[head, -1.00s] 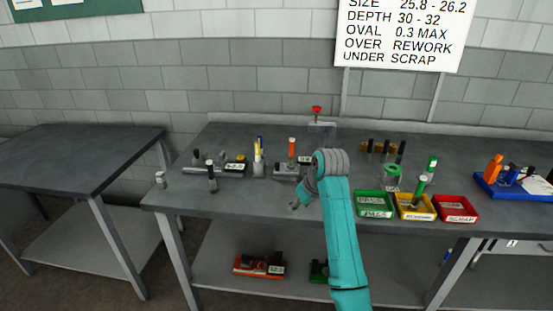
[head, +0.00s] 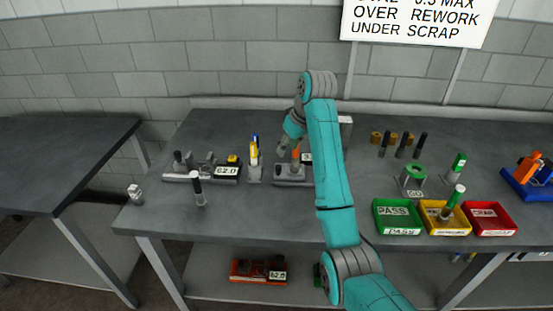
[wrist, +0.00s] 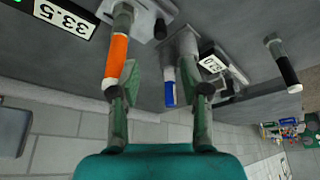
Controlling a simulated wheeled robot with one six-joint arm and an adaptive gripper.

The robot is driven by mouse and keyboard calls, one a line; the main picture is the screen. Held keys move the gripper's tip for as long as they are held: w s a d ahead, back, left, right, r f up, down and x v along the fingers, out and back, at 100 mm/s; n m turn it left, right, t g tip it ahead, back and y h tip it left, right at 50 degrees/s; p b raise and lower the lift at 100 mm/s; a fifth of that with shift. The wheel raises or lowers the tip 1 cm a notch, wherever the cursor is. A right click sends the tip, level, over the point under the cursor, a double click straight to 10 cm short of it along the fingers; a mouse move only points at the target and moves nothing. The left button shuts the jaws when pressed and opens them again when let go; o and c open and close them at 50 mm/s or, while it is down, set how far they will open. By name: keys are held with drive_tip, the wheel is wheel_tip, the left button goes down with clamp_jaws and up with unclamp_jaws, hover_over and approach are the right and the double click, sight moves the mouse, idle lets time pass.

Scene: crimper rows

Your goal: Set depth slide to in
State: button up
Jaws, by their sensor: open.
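A bench gauge (head: 290,173) with an upright orange handle (head: 296,152) stands mid-bench, partly hidden by my arm. In the wrist view the orange handle (wrist: 116,62) is beside the left finger; I cannot tell whether they touch. A display there reads 33.5 (wrist: 62,18). I cannot make out for certain which part is the depth slide. My gripper (head: 290,147) is over this gauge, and in the wrist view (wrist: 163,85) its fingers are apart with nothing held. A blue-tipped piece (wrist: 170,92) shows beyond, between the fingers.
A second gauge (head: 203,170) reading 62.0 is on the left, near a black-topped post (head: 198,190). Green (head: 398,231), yellow (head: 436,231) and red (head: 488,232) trays are at the right. A green ring piece (head: 413,173) stands behind them. The front middle is clear.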

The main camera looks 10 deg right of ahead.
sight(278, 166)
drive_tip(key=x, duration=1)
drive_tip(key=shift+a+f, duration=0.1)
drive_tip(key=shift+f, duration=0.15)
clamp_jaws()
